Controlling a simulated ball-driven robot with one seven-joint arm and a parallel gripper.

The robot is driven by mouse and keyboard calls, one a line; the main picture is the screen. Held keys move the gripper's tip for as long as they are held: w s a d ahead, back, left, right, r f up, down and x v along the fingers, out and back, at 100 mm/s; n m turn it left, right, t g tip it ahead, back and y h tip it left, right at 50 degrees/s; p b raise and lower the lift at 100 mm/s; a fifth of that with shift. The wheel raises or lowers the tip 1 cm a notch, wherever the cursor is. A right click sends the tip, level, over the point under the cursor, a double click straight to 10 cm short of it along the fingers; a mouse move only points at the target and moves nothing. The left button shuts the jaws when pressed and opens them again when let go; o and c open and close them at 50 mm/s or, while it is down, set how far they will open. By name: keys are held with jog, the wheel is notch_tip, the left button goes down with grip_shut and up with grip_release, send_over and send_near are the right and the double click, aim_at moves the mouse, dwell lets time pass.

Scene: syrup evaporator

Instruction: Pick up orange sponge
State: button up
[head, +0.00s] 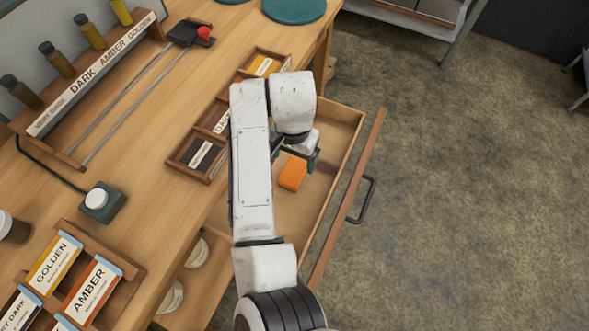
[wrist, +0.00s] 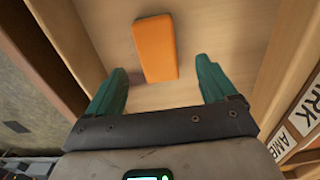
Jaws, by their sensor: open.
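The orange sponge (head: 292,173) lies on the floor of an open wooden drawer (head: 350,150) in the head view. In the wrist view the orange sponge (wrist: 155,48) is a rounded block between and ahead of the two green fingers. My gripper (wrist: 160,80) is open and empty, with one finger to each side of the sponge's near end. In the head view my gripper (head: 298,158) is over the drawer next to the sponge, partly hidden by my arm. I cannot tell its exact height above the sponge.
The drawer front with its dark handle (head: 362,199) is on the right. The wooden worktop (head: 150,130) carries a labelled bottle rack (head: 95,75), small labelled trays (head: 200,155) and AMBER and GOLDEN boxes (head: 90,290). Jars (head: 170,297) sit below the worktop. Floor at the right is clear.

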aim_at(294, 169)
jog(key=shift+s+d+f+p, duration=0.1)
jog(key=shift+f+p, duration=0.1)
jog(key=shift+f, duration=1.3)
jog(key=shift+s+f+p, duration=0.1)
jog(key=shift+f+p, duration=0.1)
jog(key=shift+f, duration=1.3)
jog(key=shift+c, duration=0.3)
jog(key=c, duration=1)
jog(key=shift+r, duration=0.1)
